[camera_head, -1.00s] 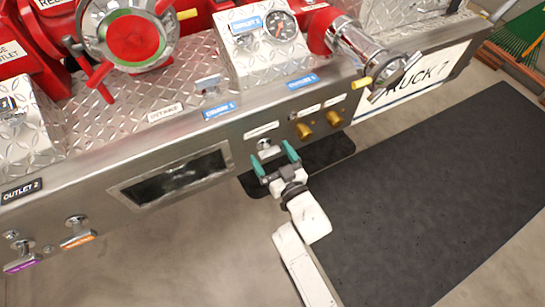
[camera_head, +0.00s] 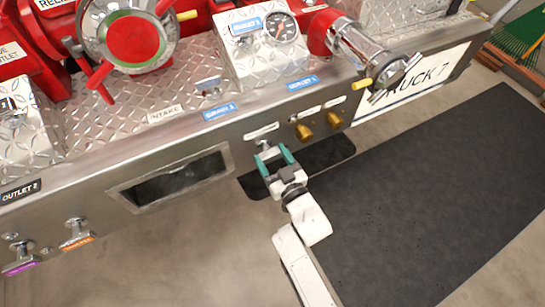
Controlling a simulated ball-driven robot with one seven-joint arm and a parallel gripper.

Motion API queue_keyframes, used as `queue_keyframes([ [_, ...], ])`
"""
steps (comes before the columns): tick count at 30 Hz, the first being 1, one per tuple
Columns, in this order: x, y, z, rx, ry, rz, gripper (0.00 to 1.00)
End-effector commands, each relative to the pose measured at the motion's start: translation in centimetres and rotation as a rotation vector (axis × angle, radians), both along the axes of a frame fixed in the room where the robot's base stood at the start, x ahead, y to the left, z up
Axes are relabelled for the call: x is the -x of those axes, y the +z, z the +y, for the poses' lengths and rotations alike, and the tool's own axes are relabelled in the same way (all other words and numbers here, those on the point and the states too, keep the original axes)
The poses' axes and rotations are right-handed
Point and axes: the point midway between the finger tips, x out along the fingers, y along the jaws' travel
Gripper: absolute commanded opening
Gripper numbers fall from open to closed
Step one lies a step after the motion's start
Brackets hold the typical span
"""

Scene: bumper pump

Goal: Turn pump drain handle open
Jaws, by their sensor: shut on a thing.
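The drain handle (camera_head: 265,147) is a small silver handle on the front face of the bumper, below a white label whose text is too small to read. My gripper (camera_head: 273,159) has two green fingers and reaches up to it from below. The fingers are shut on the handle, one on each side, and partly hide it. My white arm comes in from the bottom of the picture.
Two brass fittings (camera_head: 319,124) stick out just right of the handle. A recessed dark panel (camera_head: 172,180) lies to its left. Purple- and orange-tagged handles (camera_head: 76,233) stand at the lower left. A dark mat (camera_head: 430,190) covers the floor at right.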

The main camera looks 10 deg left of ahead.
Motion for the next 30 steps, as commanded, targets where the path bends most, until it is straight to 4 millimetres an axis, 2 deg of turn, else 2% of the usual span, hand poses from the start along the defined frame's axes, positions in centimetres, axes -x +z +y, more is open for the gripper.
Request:
queue_keyframes([
  [9,-0.01,-0.05,0.15,0.272,0.000,-0.191,0.38],
  [20,-0.01,0.21,0.20,0.305,0.000,-0.212,0.38],
  [21,-0.01,0.21,0.20,0.305,0.000,-0.212,0.72],
  [28,0.03,0.12,0.19,0.304,0.001,-0.210,0.94],
  [30,0.03,0.09,0.18,0.305,0.001,-0.210,0.94],
])
